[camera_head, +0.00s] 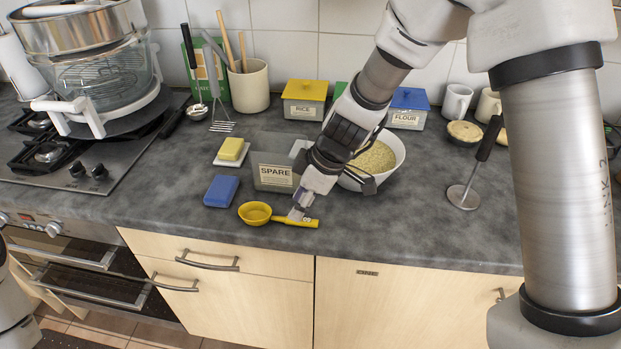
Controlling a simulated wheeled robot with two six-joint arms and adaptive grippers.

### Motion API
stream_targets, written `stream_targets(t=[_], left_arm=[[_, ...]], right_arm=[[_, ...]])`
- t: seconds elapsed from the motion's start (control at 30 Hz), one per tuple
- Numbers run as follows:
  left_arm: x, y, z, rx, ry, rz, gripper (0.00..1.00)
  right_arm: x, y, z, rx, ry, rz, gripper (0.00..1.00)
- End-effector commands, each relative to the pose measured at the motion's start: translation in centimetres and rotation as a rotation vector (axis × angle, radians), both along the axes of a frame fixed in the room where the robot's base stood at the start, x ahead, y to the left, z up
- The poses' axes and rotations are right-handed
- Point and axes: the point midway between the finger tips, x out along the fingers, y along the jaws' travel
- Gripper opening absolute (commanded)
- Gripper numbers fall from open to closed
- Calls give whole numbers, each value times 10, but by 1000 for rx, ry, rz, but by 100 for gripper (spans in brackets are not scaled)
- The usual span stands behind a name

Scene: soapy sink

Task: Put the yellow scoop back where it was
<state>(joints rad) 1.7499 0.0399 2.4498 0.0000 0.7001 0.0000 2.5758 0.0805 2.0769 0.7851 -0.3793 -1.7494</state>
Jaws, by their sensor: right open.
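The yellow scoop (255,214) lies on the grey worktop near its front edge, bowl to the left and handle pointing right. My right gripper (300,213) is open and points down at the scoop's handle. Its fingertips overlap the handle in the picture; I cannot tell whether they touch it. The grey SPARE box (273,174) stands just behind the scoop. The white bowl of grain (374,161) stands behind my right gripper, which hides part of it. My left gripper is not in view.
A blue sponge (221,191) and a yellow block on a white dish (231,153) lie left of the box. The yellow-lidded RICE box (304,100) and blue-lidded FLOUR box (408,107) stand behind. The front worktop between is clear.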

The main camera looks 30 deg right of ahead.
Motion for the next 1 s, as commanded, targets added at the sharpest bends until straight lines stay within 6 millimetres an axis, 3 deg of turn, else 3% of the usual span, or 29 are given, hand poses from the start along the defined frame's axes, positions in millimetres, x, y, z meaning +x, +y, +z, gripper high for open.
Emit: stream_targets(t=[0.03, 0.1, 0.3, 1.0], left_arm=[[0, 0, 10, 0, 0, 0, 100], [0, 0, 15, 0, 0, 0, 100], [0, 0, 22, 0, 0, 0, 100], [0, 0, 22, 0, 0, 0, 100]], right_arm=[[-3, -4, 20, 3, -4, -1, 42], [-7, -10, 37, 3, -5, 0, 42], [-16, -22, 68, 1, -3, -1, 42], [-18, -25, 72, -1, -1, 0, 42]])
